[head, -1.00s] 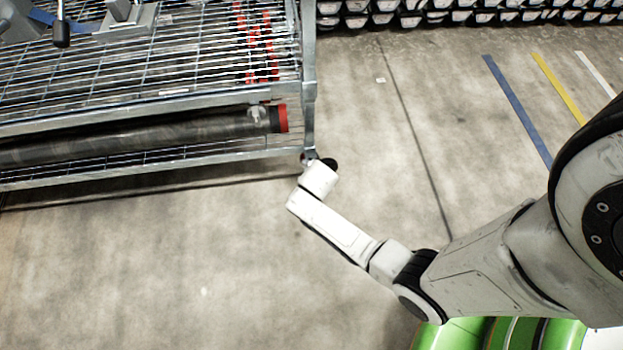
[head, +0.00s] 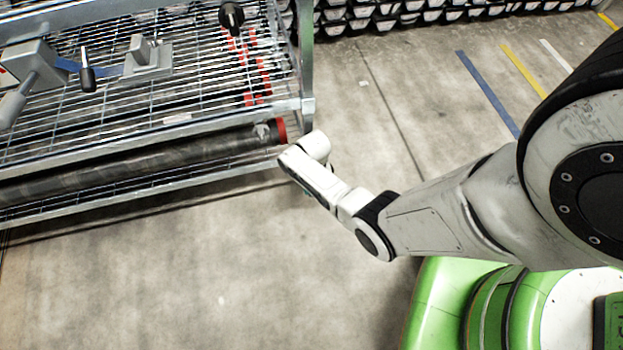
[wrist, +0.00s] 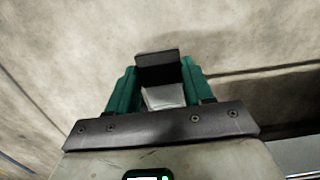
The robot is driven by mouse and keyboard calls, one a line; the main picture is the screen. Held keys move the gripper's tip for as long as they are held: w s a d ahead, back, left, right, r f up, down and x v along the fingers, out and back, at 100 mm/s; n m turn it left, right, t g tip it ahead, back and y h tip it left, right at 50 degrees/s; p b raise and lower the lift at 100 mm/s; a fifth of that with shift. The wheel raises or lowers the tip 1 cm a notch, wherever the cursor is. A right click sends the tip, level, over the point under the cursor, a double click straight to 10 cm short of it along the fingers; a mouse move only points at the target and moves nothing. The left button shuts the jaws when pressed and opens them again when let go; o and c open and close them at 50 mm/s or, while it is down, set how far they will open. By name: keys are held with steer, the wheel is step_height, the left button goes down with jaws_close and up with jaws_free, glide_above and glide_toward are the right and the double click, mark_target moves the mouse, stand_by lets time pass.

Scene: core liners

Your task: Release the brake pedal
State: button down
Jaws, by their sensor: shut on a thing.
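In the wrist view, the two green fingers of my gripper (wrist: 160,72) are closed around a black pedal pad with a pale metal plate, which I take to be the brake pedal (wrist: 158,57). The pedal sits between the fingertips, just above the concrete floor. In the head view, my white wrist is at the lower right corner of the wire-shelf cart (head: 306,104). It hides the pedal and nearly all of the gripper there.
A dark tube (head: 150,160) with a red end cap lies on the cart's lower level. A grey clamp-like fixture (head: 148,60) stands on the upper wire shelf. Stacked dark trays (head: 400,14) line the back. The floor in front of and right of the cart is clear.

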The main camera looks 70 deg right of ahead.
steer(key=shift+w+r, duration=0.1)
stand_by(0.5)
steer(key=shift+c, duration=2.2)
jaws_free()
steer(key=shift+r+p, duration=0.3)
steer(key=shift+r, duration=0.1)
step_height(320, 180, up, 3)
steer(key=shift+f+p, duration=0.15)
steer(key=shift+p, duration=0.75)
steer(key=s+a+r+p, duration=0.5)
steer(key=s+r+p, duration=0.3)
steer(key=s, duration=0.5)
steer(key=shift+r+p, duration=0.4)
steer(key=shift+r, duration=0.3)
steer(key=shift+s, duration=0.1)
